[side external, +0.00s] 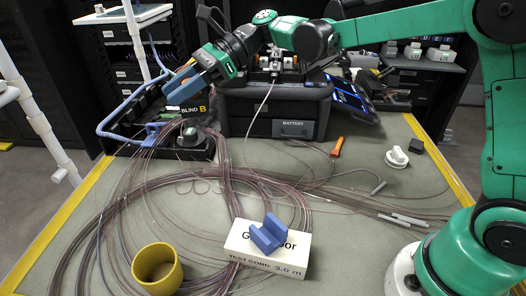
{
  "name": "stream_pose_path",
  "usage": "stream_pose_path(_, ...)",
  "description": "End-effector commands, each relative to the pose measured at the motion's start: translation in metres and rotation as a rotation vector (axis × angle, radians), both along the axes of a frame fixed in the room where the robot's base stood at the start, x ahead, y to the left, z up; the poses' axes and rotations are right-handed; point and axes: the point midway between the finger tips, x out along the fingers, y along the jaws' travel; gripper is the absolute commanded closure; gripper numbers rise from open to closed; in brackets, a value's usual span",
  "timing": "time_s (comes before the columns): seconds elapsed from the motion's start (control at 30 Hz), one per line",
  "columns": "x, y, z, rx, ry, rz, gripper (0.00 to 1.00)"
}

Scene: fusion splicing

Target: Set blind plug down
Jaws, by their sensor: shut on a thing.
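I cannot tell whether the held thing touches anything.
Loose brown fibre cables (105,215) spread over the grey table. A black case marked "BATTERY" (292,128) stands right of my gripper. A yellow cup (157,268) and a white box (240,245) with a blue holder (268,235) are at the front.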

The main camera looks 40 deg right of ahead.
Motion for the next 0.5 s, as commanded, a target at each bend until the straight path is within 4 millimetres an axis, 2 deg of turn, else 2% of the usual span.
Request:
stream_pose_path(0.03,-0.007,-0.024,0.000,0.001,0.002,0.021,1.00)
stream_pose_path(0.1,-0.020,-0.050,0.001,0.005,0.001,0.067,1.00)
stream_pose_path(0.2,-0.037,-0.078,0.003,0.016,-0.003,0.123,1.00)
stream_pose_path(0.37,-0.054,-0.099,0.001,0.030,-0.008,0.173,1.00)
stream_pose_path(0.5,-0.056,-0.101,-0.025,0.032,-0.008,0.183,1.00)
